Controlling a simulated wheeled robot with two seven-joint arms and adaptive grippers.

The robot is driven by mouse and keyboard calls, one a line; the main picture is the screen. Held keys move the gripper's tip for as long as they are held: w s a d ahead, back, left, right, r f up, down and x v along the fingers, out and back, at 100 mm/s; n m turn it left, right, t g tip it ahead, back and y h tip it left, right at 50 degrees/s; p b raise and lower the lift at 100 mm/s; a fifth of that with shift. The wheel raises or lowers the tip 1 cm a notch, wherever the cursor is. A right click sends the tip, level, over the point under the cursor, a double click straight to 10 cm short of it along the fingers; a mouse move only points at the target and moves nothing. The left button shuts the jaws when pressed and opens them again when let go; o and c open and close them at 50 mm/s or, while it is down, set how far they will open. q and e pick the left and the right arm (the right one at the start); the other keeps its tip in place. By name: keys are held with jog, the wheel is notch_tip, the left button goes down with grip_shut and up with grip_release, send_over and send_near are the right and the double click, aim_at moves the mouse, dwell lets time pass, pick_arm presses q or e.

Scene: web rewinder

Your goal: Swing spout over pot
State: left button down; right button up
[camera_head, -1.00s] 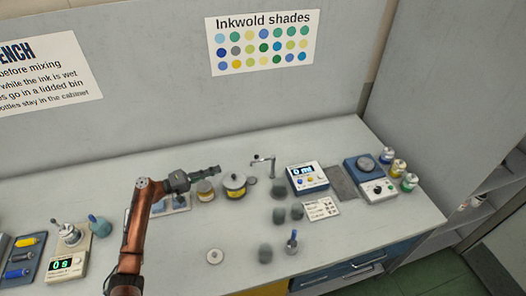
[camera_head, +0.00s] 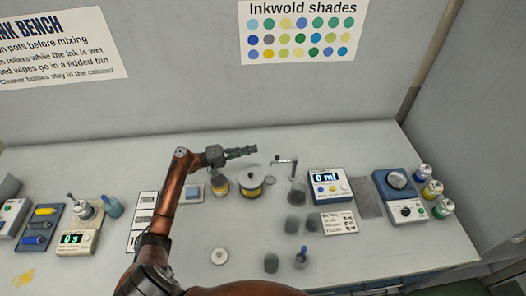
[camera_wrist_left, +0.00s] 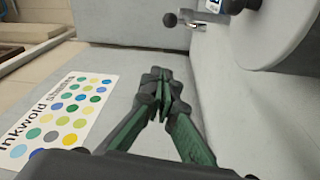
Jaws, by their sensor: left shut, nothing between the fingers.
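The thin metal spout (camera_head: 284,161) stands on its post near the back of the bench, its arm pointing left. It also shows at the top of the left wrist view (camera_wrist_left: 195,22). A lidded pot with a yellow band (camera_head: 251,184) stands left of the spout; several dark, cup-like pots, one of them (camera_head: 297,191) by the spout's post, stand in front. My left gripper (camera_head: 254,150) is shut and empty, above and behind the lidded pot and left of the spout. In the wrist view its fingers (camera_wrist_left: 162,92) touch nothing. My right gripper is out of view.
A jar (camera_head: 220,185) stands close left of the lidded pot. The meter reading 0 ml (camera_head: 329,184) is right of the spout, then a blue scale (camera_head: 393,186) and several ink tins. A white lid (camera_head: 219,257) lies in front. The back wall is close behind.

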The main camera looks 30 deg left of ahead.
pick_arm(q)
jog(key=w+d+p, duration=0.2)
jog(key=d, duration=0.6)
jog(key=shift+w, duration=0.4)
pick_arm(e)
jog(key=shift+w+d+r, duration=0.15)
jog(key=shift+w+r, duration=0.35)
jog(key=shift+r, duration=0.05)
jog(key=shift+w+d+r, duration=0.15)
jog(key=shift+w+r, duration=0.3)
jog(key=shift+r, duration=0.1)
pick_arm(q)
jog(key=shift+d, duration=0.15)
